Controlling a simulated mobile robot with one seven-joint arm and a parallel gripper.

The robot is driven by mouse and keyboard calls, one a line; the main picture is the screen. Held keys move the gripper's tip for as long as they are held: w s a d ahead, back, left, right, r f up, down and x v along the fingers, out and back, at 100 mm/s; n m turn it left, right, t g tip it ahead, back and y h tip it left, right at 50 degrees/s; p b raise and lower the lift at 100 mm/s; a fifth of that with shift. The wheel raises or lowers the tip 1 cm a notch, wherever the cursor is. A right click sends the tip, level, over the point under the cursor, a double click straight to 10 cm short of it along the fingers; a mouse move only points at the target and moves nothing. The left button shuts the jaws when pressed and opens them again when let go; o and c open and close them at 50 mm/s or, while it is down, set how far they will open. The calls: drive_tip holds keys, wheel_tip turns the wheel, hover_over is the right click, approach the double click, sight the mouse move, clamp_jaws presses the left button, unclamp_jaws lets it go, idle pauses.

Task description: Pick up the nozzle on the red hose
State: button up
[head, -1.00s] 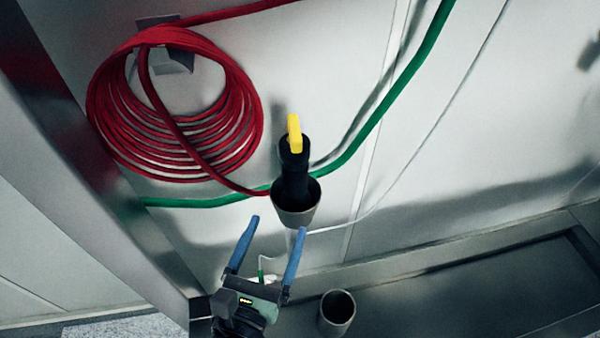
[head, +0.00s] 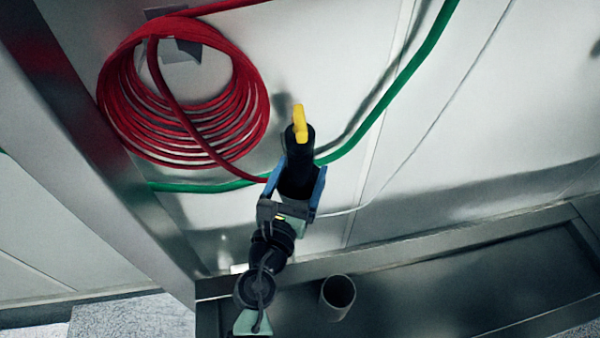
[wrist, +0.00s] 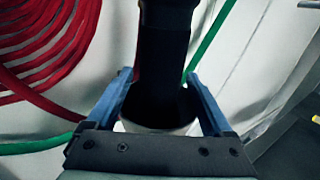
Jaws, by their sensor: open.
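The nozzle (head: 300,140) is black with a yellow tip (head: 300,122) and stands upright in a cup-like holder on the wall. The red hose (head: 185,95) hangs coiled at the left, and its end runs down to the holder. My gripper (head: 296,178) is open, with one blue finger on each side of the nozzle and holder. In the wrist view the black nozzle body (wrist: 163,60) rises between the two blue fingers, and the pale holder rim (wrist: 160,128) shows below it. I cannot tell whether either finger touches. My gripper hides most of the holder in the head view.
A green hose (head: 385,95) runs behind the nozzle along the wall. An empty metal cup (head: 338,292) stands at the lower right, by a steel ledge (head: 450,240). A steel post (head: 110,150) is at the left. The wall right of the nozzle is mostly clear.

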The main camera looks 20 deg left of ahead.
clamp_jaws()
idle(0.4)
drive_tip(key=shift+r, duration=0.1)
